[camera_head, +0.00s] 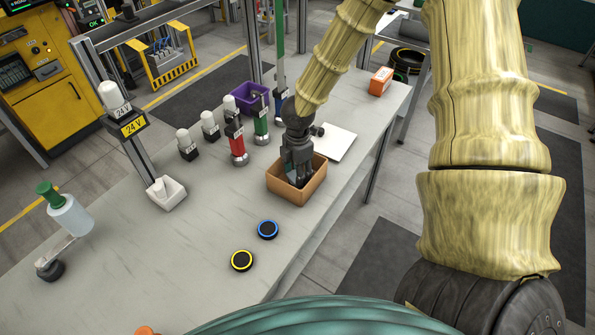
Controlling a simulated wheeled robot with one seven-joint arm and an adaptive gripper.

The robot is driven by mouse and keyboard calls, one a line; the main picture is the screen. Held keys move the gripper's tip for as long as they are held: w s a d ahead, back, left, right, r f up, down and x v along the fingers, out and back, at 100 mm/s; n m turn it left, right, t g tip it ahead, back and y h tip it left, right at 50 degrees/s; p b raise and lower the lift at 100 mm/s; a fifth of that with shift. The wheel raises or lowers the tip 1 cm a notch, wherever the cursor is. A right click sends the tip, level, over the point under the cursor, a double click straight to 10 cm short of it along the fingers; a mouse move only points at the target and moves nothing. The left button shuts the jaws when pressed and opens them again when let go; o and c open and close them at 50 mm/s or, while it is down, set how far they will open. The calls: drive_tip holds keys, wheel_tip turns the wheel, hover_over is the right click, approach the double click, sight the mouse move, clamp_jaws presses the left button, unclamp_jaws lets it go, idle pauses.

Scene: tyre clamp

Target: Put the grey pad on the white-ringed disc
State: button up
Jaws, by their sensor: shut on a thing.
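My gripper (296,178) points down into an open orange-brown box (291,195) on the bench. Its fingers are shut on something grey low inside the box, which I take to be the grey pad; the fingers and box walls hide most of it. Two black discs lie in front of the box: one has a blue ring (268,229) and one a yellow ring (242,260). I cannot see a disc with a white ring in this view.
A white flat sheet (334,142) lies behind the box on the right. Red (237,145) and green (261,125) upright posts and a purple bin (249,98) stand left of my arm. An orange box (381,80) is farther back. The bench's left front is mostly clear.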

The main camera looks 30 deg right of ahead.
drive_tip(key=shift+f, duration=0.15)
drive_tip(key=o, duration=0.5)
drive_tip(key=shift+r, duration=0.3)
wheel_tip(320, 180, up, 12)
drive_tip(key=b, duration=0.3)
drive_tip(key=shift+f, duration=0.1)
